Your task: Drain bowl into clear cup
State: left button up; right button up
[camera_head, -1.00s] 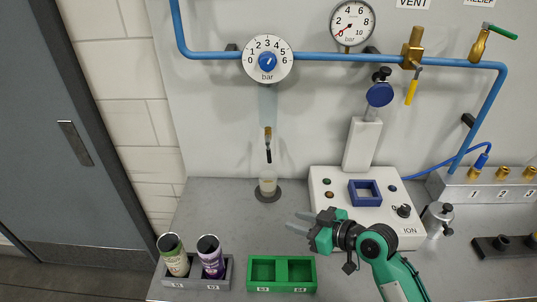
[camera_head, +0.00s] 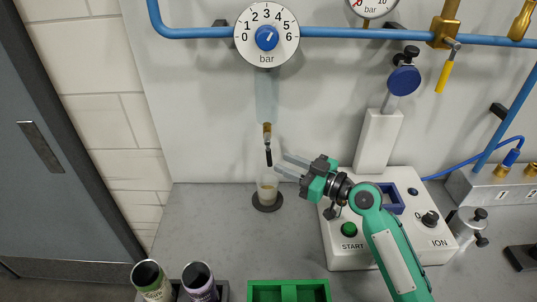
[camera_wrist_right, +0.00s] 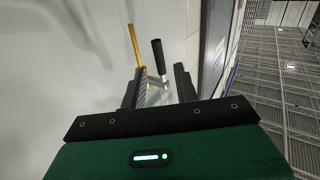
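The bowl (camera_head: 267,97) hangs below the pressure dial (camera_head: 266,37), pale and see-through. Under it is a brass drain valve (camera_head: 267,129) with a black lever (camera_head: 268,157) pointing down. The clear cup (camera_head: 267,190) stands below on a dark round base (camera_head: 267,203) and holds some pale yellowish liquid. My right gripper (camera_head: 279,163) is open and empty, its fingers pointing left just right of the lever. In the right wrist view the black lever (camera_wrist_right: 158,57) shows ahead, between the spread fingers (camera_wrist_right: 156,83). My left gripper is out of view.
A white control box (camera_head: 340,255) with a green START button stands to the right. A blue pipe (camera_head: 370,33) runs above. A green holder (camera_head: 288,292) and two printed cans (camera_head: 150,278) (camera_head: 199,282) are at the front. The bench left of the cup is clear.

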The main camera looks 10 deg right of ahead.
aim_at(269, 157)
jog(key=p+x, duration=0.1)
jog(key=x, duration=0.4)
jog(key=shift+w, duration=0.15)
jog(key=shift+w+a+p, duration=0.25)
jog(key=shift+a+p, duration=0.1)
jog(key=shift+f, duration=0.1)
jog(key=c, duration=0.7)
grip_shut()
